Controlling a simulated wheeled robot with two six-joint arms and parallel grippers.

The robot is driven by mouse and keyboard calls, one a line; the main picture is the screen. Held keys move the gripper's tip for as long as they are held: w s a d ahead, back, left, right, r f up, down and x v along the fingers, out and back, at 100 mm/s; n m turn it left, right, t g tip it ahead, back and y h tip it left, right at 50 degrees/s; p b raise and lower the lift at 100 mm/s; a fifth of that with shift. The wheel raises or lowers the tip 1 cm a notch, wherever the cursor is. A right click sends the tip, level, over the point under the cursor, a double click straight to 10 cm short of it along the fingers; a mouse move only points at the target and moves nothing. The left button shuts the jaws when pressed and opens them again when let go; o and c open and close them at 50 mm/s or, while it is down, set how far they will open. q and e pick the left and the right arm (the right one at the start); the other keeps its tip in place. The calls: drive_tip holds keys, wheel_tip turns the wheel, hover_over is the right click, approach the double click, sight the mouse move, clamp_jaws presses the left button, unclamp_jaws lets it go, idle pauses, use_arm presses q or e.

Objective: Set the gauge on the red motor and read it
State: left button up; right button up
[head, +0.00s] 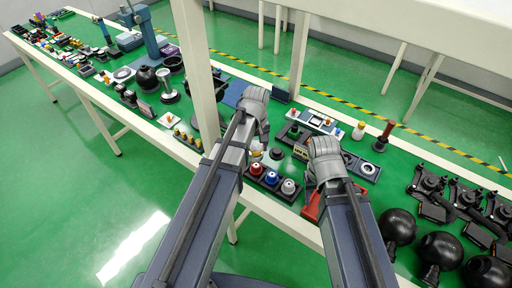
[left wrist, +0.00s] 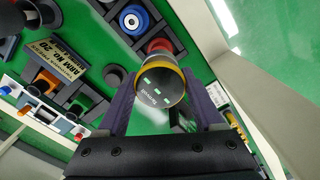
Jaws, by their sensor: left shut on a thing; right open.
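My left gripper (left wrist: 158,100) is shut on the gauge (left wrist: 160,88), a round dark body with a yellow ring and small green marks on its face. The red motor (left wrist: 158,46) shows just beyond the gauge and is partly hidden by it; I cannot tell whether they touch. In the head view the red motor (head: 256,168) sits at the left end of a dark tray, beside the blue motor (head: 270,177) and a white one (head: 288,187). My left gripper's fingers are mostly hidden there. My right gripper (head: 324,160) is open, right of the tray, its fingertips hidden.
A red object (head: 311,207) stands near the table's front edge below my right gripper. Black spheres (head: 398,228) crowd the right. A white post (head: 200,75) rises left of my left arm. A label plate (left wrist: 55,62) and dark holders lie left in the left wrist view.

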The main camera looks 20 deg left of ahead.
sight(256, 154)
use_arm(q)
drive_tip(key=shift+f+b, duration=1.35)
drive_tip(key=shift+f, duration=0.4)
use_arm(e)
drive_tip(key=shift+f, duration=1.7)
use_arm(q)
drive_tip(key=shift+f+b, duration=1.2)
use_arm(e)
drive_tip(key=shift+f, duration=1.2)
use_arm(q)
drive_tip(key=o, duration=1.5)
drive_tip(key=shift+r, duration=0.1)
wheel_tip(256, 154, up, 8)
drive_tip(key=p, duration=0.8)
use_arm(e)
wheel_tip(256, 154, up, 8)
use_arm(q)
drive_tip(key=shift+f, duration=0.2)
use_arm(e)
drive_tip(key=shift+f, duration=0.15)
